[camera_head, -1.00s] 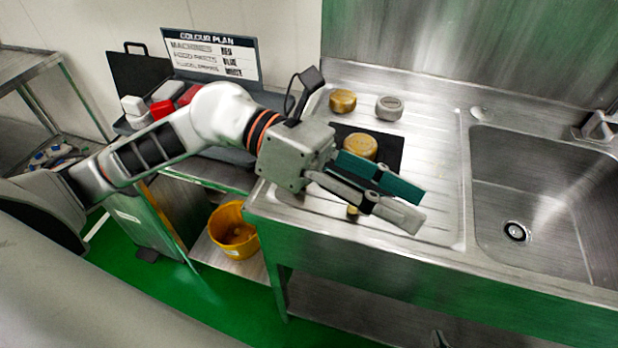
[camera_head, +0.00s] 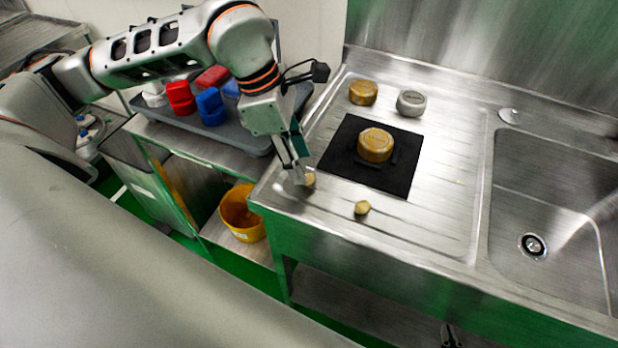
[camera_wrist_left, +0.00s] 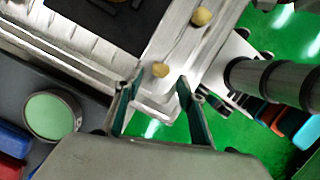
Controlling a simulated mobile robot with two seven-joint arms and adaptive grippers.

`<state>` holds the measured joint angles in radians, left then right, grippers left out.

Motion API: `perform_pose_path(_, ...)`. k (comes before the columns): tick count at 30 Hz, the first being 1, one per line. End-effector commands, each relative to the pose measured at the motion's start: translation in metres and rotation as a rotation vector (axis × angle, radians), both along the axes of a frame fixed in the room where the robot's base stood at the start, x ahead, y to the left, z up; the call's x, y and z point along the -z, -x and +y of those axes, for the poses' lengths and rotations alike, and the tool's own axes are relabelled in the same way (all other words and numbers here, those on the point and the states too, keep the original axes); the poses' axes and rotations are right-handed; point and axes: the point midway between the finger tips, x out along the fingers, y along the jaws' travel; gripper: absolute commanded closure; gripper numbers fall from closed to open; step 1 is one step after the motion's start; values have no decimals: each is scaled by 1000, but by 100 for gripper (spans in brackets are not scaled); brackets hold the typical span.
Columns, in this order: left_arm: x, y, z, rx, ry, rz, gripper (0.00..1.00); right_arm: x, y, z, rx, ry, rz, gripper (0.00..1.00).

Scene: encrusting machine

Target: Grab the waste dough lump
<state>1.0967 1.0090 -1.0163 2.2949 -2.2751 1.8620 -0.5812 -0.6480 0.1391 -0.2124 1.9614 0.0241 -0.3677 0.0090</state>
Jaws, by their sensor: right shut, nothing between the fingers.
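Two small tan dough lumps lie on the steel drainboard (camera_head: 420,222) near its front edge. One lump (camera_head: 309,179) is right beside my left fingertips; the other lump (camera_head: 362,208) is further right, in the open. I cannot tell which is the waste one. My left gripper (camera_head: 296,172) points down at the drainboard's left front corner. In the left wrist view my left gripper (camera_wrist_left: 158,100) is open, with the near lump (camera_wrist_left: 160,69) just beyond its fingertips, not held. The other lump (camera_wrist_left: 202,16) lies farther off. My right gripper (camera_head: 450,336) shows small at the bottom edge, shut and empty.
A black mat (camera_head: 340,158) bears a large gold round piece (camera_head: 375,145). Gold (camera_head: 363,92) and grey (camera_head: 411,103) round pieces stand behind. The sink (camera_head: 550,200) is right. A grey tray (camera_head: 258,142) with coloured blocks and a yellow bucket (camera_head: 240,213) are left.

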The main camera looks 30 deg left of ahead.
Motion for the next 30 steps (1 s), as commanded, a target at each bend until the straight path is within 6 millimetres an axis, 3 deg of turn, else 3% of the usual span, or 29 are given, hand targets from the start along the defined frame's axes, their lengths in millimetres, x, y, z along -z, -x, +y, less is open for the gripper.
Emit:
perform_pose_path(9, 38, -5, -13, 2, 2, 2, 61, -4, 0, 0, -1, 0, -1, 100)
perform_pose_path(17, 41, -6, -13, 1, 1, 0, 61, -4, 0, 0, -1, 0, -1, 100)
perform_pose_path(21, 41, -6, -13, 1, 2, 0, 90, -4, 0, 0, -1, 0, -1, 100)
perform_pose_path(30, 41, -6, -13, 1, 2, 0, 91, -4, -1, 0, -1, 0, -2, 100)
